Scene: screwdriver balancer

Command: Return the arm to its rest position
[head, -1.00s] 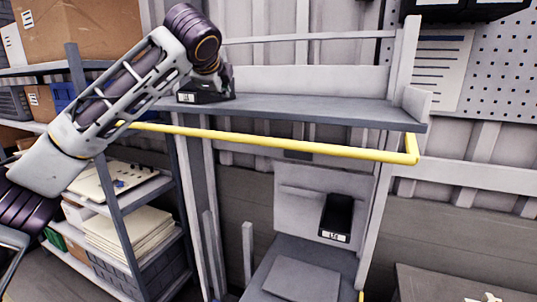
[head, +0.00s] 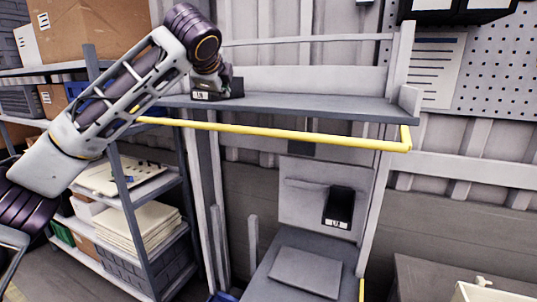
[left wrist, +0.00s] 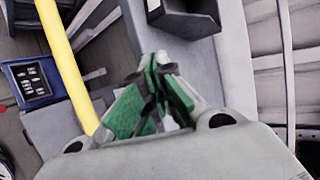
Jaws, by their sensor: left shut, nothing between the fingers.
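My left arm reaches up from the left in the head view. Its gripper (head: 213,74) is over the left part of the high grey shelf (head: 300,106), beside a small black bin (head: 226,94) with a white label. The gripper is partly hidden there by the wrist. In the left wrist view the green-padded fingers (left wrist: 157,70) are together with nothing between them, and a dark bin (left wrist: 185,17) shows just beyond them. My right gripper is in neither view.
A yellow rail (head: 290,136) runs along the shelf's front. Below it, another black bin (head: 338,207) hangs on a grey panel. A rack with boxes and papers (head: 140,228) stands at left. A blue tray (left wrist: 33,82) shows in the wrist view.

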